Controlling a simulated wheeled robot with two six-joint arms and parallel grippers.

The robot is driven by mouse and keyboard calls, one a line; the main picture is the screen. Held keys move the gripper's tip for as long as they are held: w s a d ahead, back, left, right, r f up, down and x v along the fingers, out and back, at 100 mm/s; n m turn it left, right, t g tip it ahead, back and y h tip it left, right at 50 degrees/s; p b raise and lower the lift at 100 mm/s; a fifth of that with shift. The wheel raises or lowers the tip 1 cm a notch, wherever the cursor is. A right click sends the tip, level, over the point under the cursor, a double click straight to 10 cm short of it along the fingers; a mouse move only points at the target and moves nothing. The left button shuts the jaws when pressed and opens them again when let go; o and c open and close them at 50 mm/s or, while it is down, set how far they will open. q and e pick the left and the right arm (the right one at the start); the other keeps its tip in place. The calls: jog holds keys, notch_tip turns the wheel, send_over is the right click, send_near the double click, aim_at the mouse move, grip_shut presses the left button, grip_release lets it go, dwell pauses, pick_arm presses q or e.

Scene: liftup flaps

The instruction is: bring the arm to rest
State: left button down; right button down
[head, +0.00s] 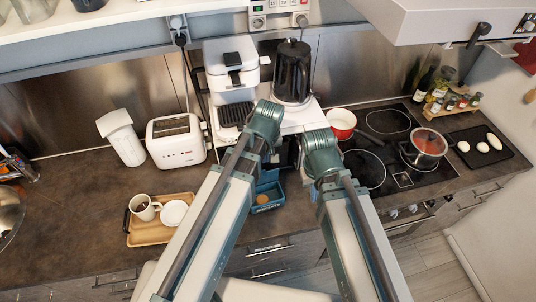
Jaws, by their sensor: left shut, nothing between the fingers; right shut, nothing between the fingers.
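My two arms rise from the bottom of the head view and reach over the front of the counter. The left arm (205,225) ends visibly in a teal joint (265,118) before the coffee machine. The right arm (355,235) ends in a teal joint (321,152) by the left edge of the stove. The two joints are close together but apart. I cannot make out the fingers of either gripper; they are hidden beyond or below these joints. No object shows as held.
A coffee machine (231,70), black kettle (292,72) and toaster (174,140) stand behind. A wooden tray (150,238) with a mug is left. A range hood (440,22) overhangs upper right.

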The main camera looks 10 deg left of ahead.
pick_arm(q)
jog(key=shift+s+r, duration=0.15)
jog(key=shift+r, duration=0.15)
pick_arm(e)
jog(key=shift+d+r, duration=0.15)
jog(key=shift+r, duration=0.2)
